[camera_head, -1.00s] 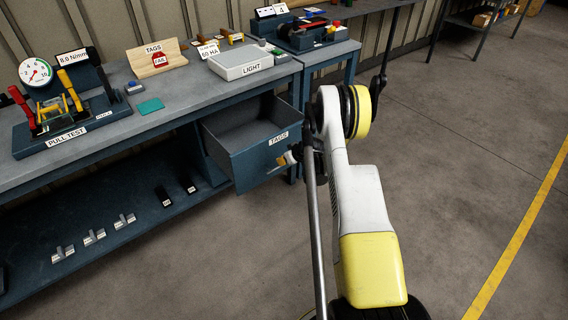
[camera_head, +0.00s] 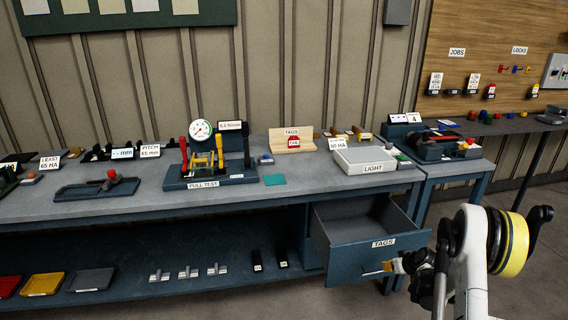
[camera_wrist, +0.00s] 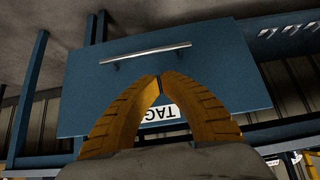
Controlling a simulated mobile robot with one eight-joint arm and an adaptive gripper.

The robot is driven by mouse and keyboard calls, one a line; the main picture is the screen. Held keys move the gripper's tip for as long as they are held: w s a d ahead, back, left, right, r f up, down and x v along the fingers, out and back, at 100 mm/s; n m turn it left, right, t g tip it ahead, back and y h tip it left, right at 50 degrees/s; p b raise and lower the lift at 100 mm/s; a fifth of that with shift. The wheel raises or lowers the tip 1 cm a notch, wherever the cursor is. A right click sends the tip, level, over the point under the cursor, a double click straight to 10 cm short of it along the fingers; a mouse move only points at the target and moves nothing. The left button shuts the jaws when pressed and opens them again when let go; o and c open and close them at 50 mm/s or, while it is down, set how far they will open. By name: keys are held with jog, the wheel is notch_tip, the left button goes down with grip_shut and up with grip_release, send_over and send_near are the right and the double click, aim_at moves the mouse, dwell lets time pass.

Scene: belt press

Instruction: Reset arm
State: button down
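The blue TAGS drawer (camera_head: 345,258) hangs open under the bench, and its inside looks empty. Its front (camera_wrist: 230,60) fills much of the wrist view, with a silver bar handle (camera_wrist: 145,52) across it. My gripper (camera_wrist: 158,78) has two ribbed yellow fingers whose tips meet, with nothing seen between them. The handle lies beyond the tips, not between them; whether they touch the drawer I cannot tell. In the head view my gripper (camera_head: 388,267) is small, close to the drawer front at the handle's right end, and partly hidden by my arm.
The grey bench (camera_head: 235,203) carries a pull test rig (camera_head: 205,165), a TAGS holder (camera_head: 291,141) and a LIGHT box (camera_head: 365,160). A lower shelf (camera_head: 130,293) holds trays and small parts. A second table (camera_head: 455,168) adjoins at right. Floor shows at lower right.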

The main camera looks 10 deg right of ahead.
jog(key=s+a+r+g, duration=0.1)
jog(key=s+a+r, duration=0.1)
jog(key=a+r, duration=0.7)
jog(key=s+a+r, duration=0.2)
jog(key=a+r, duration=0.3)
jog(key=r, duration=0.9)
jog(key=s+a+r, duration=1)
jog(key=s, duration=0.2)
jog(key=s+a, duration=0.4)
jog(key=s, duration=0.5)
jog(key=s+a, duration=0.3)
jog(key=s, duration=0.6)
jog(key=shift+s+a+f, duration=0.15)
jog(key=shift+s+a, duration=0.25)
jog(key=shift+w, duration=0.1)
